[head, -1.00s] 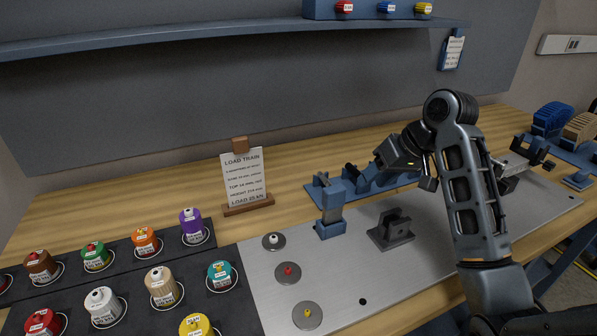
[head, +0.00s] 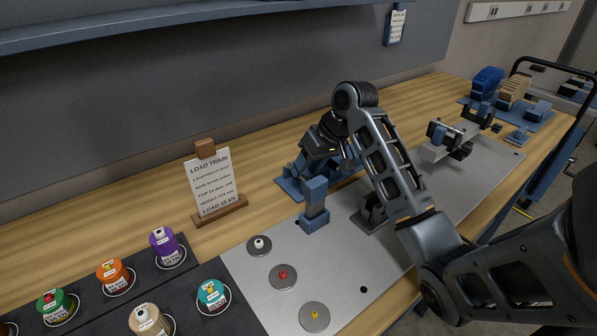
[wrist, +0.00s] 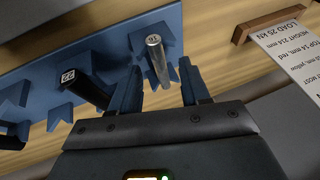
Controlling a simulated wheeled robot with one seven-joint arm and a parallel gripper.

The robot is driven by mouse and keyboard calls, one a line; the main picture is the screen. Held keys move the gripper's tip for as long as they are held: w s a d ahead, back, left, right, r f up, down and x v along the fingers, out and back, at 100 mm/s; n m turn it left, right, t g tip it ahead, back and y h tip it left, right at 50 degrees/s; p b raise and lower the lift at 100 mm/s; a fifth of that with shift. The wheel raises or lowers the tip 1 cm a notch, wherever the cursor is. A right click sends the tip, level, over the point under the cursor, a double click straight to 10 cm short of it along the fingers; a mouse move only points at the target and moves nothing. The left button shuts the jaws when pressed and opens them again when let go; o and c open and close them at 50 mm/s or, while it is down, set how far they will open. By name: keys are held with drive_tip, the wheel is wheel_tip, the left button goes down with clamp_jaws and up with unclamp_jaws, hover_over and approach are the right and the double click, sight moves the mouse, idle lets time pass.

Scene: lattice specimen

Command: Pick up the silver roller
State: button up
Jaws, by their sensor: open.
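The silver roller (wrist: 157,58), marked 16, lies on the blue rack (wrist: 120,42) in the wrist view. My gripper (wrist: 161,75) is open, and the near end of the silver roller shows between its two blue fingertips, with space on both sides. A black roller (wrist: 88,88), marked 22, lies on the rack to the left. In the head view my gripper (head: 345,160) is over the blue rack (head: 290,187), behind the blue post. The silver roller cannot be made out there, as my gripper and arm cover much of the rack.
A blue post (head: 314,205) and a dark block (head: 371,212) stand on the metal plate (head: 345,258) in front of the rack. A load train sign (head: 212,183) stands to the left. Coloured weights such as a purple one (head: 165,243) sit at lower left.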

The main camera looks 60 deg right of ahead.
drive_tip(key=shift+w+f, duration=0.2)
drive_tip(key=shift+f, duration=0.25)
clamp_jaws()
